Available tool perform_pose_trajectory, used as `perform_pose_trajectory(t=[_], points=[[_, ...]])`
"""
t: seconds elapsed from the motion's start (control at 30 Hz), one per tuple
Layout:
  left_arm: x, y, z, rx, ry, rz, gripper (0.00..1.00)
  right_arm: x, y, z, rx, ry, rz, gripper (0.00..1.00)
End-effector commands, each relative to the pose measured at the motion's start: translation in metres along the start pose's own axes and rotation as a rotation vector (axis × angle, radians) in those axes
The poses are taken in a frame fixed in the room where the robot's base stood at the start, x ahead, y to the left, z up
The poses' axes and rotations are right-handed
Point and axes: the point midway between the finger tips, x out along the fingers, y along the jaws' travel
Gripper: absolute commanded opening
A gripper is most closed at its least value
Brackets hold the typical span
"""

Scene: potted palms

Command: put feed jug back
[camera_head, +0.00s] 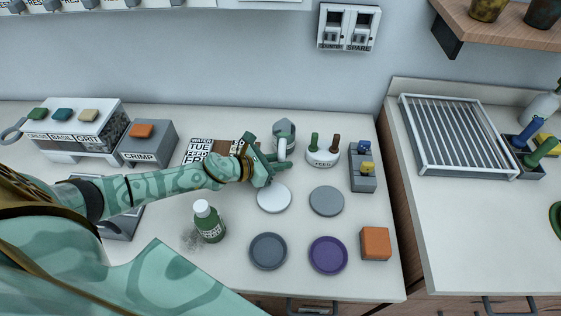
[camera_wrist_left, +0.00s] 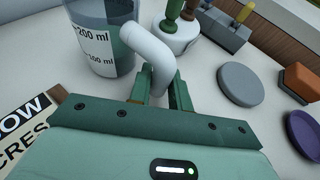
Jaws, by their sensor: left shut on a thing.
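The feed jug (camera_head: 284,129) is a clear grey jug with a pale handle, near the back of the counter. In the left wrist view the jug (camera_wrist_left: 98,48) shows 100 ml and 200 ml marks, and its rim is cut off by the frame. My left gripper (camera_head: 268,166) is shut on the jug's pale handle (camera_wrist_left: 150,48); the handle comes up between the fingers. The jug looks upright. I cannot tell whether its base touches the counter. My right gripper is in neither view.
A FEED holder (camera_head: 323,158) with green and brown tops stands right of the jug. White (camera_head: 274,198), grey (camera_head: 326,201), blue-grey (camera_head: 268,251) and purple (camera_head: 328,255) discs lie in front. A green bottle (camera_head: 208,222) stands left, an orange block (camera_head: 375,243) right. A label board (camera_head: 205,150) lies behind my arm.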

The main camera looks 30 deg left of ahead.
Motion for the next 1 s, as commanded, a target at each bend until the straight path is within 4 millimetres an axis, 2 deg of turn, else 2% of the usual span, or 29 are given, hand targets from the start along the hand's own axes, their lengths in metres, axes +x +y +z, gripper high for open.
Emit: perform_pose_trajectory(t=[0.13,0.17,0.2,0.23,0.5,0.6,0.67,1.0], points=[[0.002,0.000,-0.006,-0.001,0.001,0.000,0.00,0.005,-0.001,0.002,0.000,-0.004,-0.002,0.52],[0.002,0.000,-0.005,-0.001,0.001,0.000,0.25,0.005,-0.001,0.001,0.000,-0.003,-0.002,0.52],[0.002,0.000,-0.004,-0.001,0.001,0.000,0.36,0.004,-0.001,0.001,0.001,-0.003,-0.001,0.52],[0.002,0.000,-0.004,-0.001,0.001,0.000,0.41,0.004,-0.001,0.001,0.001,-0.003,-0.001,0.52],[0.001,0.000,-0.003,0.000,0.000,0.000,0.41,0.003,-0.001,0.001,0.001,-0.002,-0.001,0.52],[-0.002,0.000,0.004,0.001,-0.001,0.001,0.41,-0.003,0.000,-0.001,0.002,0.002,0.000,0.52],[-0.010,0.001,0.000,0.000,0.002,0.001,0.41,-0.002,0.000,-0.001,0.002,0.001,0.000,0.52],[-0.087,-0.001,-0.002,-0.002,0.004,0.000,0.41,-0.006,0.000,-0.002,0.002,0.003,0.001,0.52]])
